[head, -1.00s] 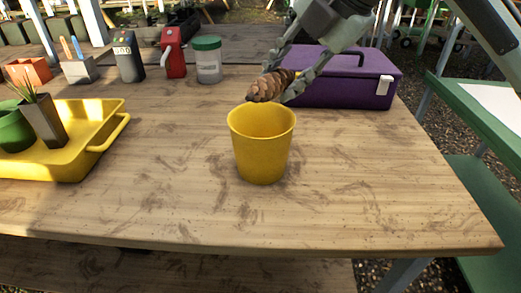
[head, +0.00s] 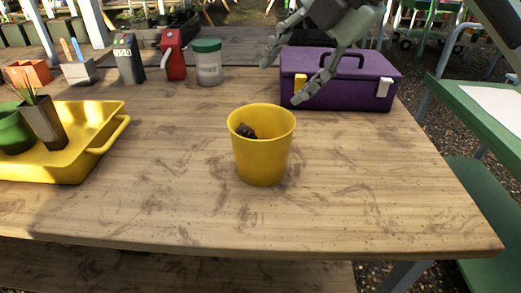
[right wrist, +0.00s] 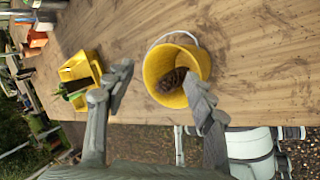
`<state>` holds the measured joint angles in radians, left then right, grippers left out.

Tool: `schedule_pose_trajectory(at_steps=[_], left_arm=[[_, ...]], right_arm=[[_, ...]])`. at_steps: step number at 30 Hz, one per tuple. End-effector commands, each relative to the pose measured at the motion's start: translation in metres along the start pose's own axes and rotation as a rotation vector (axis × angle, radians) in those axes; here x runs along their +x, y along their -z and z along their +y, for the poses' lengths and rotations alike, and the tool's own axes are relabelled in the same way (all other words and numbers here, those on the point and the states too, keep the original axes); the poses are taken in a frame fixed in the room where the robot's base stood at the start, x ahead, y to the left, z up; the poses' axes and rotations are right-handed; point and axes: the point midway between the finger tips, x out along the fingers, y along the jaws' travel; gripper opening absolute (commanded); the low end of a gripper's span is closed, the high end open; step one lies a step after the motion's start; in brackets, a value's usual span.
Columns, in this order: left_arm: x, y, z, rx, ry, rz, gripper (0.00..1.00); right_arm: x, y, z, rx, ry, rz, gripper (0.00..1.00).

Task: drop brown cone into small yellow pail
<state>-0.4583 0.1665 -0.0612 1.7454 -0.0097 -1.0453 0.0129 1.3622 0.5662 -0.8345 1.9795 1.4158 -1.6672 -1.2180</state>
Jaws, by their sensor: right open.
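The small yellow pail (head: 262,158) stands upright on the wooden table in the head view, and it also shows in the right wrist view (right wrist: 195,55). The brown cone (head: 247,131) lies inside the pail, with only its top showing over the rim; the right wrist view shows more of the cone (right wrist: 172,80) inside. My right gripper (head: 283,82) is open and empty, above and behind the pail, in front of the purple box. Its spread fingers also show in the right wrist view (right wrist: 161,98). My left gripper is not in view.
A purple toolbox (head: 372,88) stands behind the pail. A yellow tray (head: 97,140) with pots is at the left. A green-lidded jar (head: 208,68), a red dispenser (head: 174,58) and a dark grey container (head: 130,62) stand at the back. The table's front and right are clear.

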Motion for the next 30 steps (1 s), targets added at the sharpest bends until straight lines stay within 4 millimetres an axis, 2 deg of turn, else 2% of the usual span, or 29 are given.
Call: schedule_pose_trajectory(at_steps=[9,15,20,30], left_arm=[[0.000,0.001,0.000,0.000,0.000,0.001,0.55],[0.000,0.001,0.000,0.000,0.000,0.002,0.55],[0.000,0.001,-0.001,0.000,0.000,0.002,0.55],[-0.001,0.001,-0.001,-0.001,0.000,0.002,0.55]], right_arm=[[-0.068,-0.001,0.001,-0.001,-0.003,-0.004,0.55],[-0.095,0.000,0.000,0.000,-0.002,-0.001,0.55],[-0.103,0.000,0.000,0.000,-0.001,0.000,0.55],[-0.103,0.000,0.000,0.000,0.000,0.000,0.55]])
